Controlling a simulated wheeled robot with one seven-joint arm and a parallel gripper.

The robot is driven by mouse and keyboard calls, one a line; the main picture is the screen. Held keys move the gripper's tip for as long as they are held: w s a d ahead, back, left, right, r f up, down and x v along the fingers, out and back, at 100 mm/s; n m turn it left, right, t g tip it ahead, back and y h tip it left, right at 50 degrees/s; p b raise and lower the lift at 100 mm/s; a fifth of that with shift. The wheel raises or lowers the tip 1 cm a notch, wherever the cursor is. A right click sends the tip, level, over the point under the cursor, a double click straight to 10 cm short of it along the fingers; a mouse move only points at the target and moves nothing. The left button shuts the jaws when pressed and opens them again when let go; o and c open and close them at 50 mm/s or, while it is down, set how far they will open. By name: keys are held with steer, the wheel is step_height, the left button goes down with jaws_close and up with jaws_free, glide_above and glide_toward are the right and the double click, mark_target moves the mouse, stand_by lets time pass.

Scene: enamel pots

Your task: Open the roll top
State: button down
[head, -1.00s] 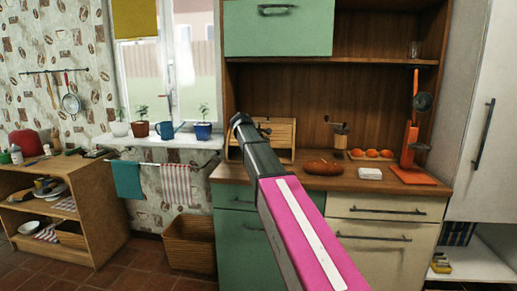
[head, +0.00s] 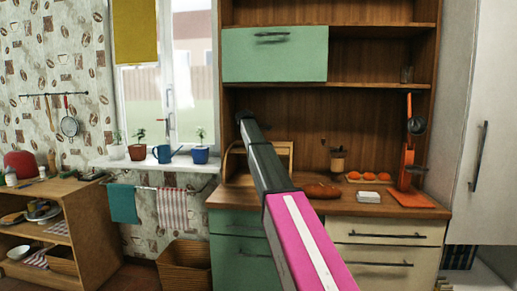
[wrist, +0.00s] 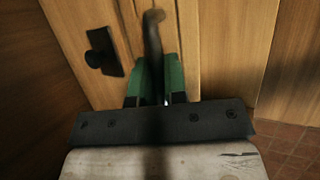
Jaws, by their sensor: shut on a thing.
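The roll top is a wooden box (head: 285,151) at the back left of the counter. My arm covers much of it in the head view, and I cannot tell how far its cover is raised. The wrist view shows its pale wood front (wrist: 226,50) close up, with seams. My gripper (wrist: 154,80) has green fingers closed on a dark, slim handle (wrist: 153,45) that stands out from this wood. A black knob (wrist: 97,57) on a dark plate sits left of the handle.
The wooden counter (head: 300,206) carries a bread loaf (head: 322,191), a utensil cup (head: 337,160), oranges (head: 377,178), a white block (head: 368,197) and an orange stand (head: 407,165). A green cabinet (head: 275,55) hangs above. A windowsill (head: 150,162) with pots lies left.

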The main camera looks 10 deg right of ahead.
steer(key=shift+w+d+r, duration=0.1)
steer(key=shift+w, duration=0.25)
steer(key=c, duration=1.2)
jaws_free()
steer(key=shift+r, duration=0.1)
steer(key=v, duration=1)
steer(key=shift+s+a+r, duration=0.1)
steer(key=shift+a+r, duration=0.1)
steer(key=shift+r, duration=0.05)
